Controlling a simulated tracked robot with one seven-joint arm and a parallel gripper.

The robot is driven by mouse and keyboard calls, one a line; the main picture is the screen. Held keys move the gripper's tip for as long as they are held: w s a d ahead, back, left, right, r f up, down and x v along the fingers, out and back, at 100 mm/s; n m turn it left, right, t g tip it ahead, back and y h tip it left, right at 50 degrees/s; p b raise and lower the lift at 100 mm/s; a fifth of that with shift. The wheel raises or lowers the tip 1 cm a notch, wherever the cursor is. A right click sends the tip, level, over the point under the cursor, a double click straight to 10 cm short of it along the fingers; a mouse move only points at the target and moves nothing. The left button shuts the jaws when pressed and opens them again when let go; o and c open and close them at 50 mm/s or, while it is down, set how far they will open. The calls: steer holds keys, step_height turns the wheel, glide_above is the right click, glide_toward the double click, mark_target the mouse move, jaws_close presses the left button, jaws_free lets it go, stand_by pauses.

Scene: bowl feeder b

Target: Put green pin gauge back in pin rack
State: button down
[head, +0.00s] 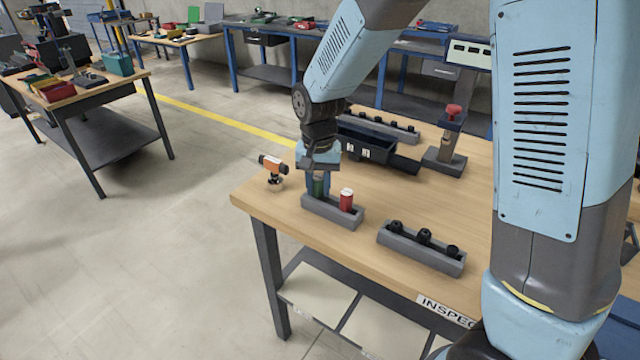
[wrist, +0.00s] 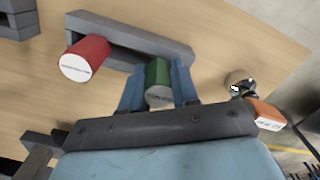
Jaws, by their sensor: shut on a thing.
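The green pin gauge (wrist: 158,80) is between the fingers of my gripper (wrist: 160,88), which is shut on it. In the head view the green pin gauge (head: 319,187) is upright at the left part of the grey pin rack (head: 333,212), with my gripper (head: 319,182) above and around it. Its lower end is hidden, so I cannot tell how deep it sits in the rack. A red pin gauge (head: 346,199) stands in the rack to the right. It also shows in the wrist view (wrist: 86,58), beside the rack wall (wrist: 130,27).
An orange device (head: 272,163) on a small stand is left of the rack. A second grey rack with black knobs (head: 422,247) lies to the right. A dark bin (head: 365,146) and a stand with a red knob (head: 447,140) are behind. The front left tabletop is clear.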

mark_target(319, 177)
steer(key=shift+f, duration=0.5)
steer(key=c, duration=0.9)
jaws_free()
steer(key=shift+d, duration=0.1)
steer(key=shift+o, duration=0.3)
steer(key=shift+s+f, duration=0.1)
steer(key=shift+d, duration=0.15)
steer(key=r, duration=1.2)
steer(key=shift+w+a+r, duration=0.1)
steer(key=shift+w+a, duration=0.1)
steer(key=shift+r, duration=0.6)
